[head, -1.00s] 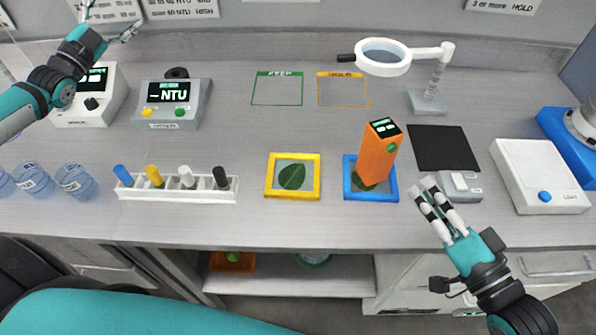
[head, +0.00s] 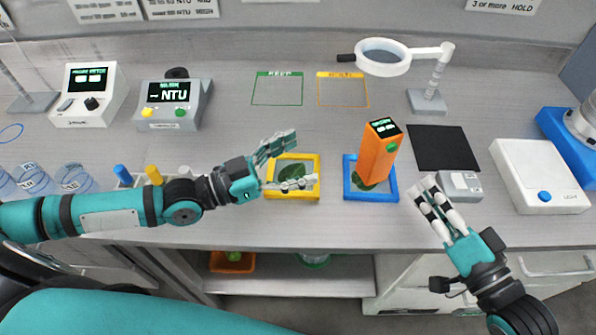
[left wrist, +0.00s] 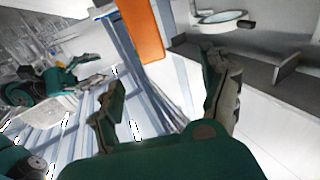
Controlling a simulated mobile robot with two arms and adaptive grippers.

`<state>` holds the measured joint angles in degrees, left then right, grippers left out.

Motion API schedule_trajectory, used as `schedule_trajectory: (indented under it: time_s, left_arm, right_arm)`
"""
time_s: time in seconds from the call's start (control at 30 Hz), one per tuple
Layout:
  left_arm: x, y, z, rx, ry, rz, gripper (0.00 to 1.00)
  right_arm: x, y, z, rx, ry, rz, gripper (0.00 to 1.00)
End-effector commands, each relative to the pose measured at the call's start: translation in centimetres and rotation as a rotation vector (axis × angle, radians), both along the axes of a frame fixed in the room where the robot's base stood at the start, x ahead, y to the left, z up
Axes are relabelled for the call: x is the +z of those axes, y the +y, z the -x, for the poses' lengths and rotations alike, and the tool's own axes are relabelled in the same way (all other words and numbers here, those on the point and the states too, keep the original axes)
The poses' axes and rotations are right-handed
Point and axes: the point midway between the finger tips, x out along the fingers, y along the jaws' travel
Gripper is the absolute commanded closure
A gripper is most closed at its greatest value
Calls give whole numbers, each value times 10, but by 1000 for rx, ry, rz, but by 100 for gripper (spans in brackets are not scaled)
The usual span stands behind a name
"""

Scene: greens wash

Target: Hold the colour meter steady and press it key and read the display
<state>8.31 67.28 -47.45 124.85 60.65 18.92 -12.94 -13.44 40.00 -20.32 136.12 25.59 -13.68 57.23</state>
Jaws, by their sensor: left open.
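The orange colour meter (head: 377,155) stands upright, slightly tilted, on the blue-framed leaf sample (head: 372,194). A small dark display with green marks (head: 384,127) is on its top; I cannot read it. My left gripper (head: 294,159) is open and empty above the yellow-framed leaf sample (head: 269,178), left of the meter and apart from it, fingers towards it. The meter also shows in the left wrist view (left wrist: 143,30), beyond the open fingers (left wrist: 163,70). My right gripper (head: 425,187) is right of the blue frame, apart from the meter; its fingers lie close together.
A grey button box (head: 460,186) sits close to my right gripper, in front of a black mat (head: 443,148). A magnifier (head: 384,57) stands behind the meter. My left arm covers part of the coloured-pen rack (head: 123,181). The bench between the outlined areas (head: 277,89) and frames is clear.

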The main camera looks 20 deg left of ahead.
Motion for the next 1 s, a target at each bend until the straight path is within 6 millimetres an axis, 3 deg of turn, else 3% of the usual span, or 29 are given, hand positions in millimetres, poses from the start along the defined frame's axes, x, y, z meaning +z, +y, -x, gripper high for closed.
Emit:
schedule_trajectory:
  time_s: [0.13, 0.37, 1.0]
  left_arm:
    - [-18, -10, 12, -27, 52, -30, 20]
    - [-21, -16, 10, -30, 59, -35, 20]
    - [-20, -93, -56, -29, 58, -32, 20]
  right_arm:
    - [0, 0, 0, 0, 0, 0, 62]
    - [0, 0, 0, 0, 0, 0, 62]
    - [0, 0, 0, 0, 0, 0, 62]
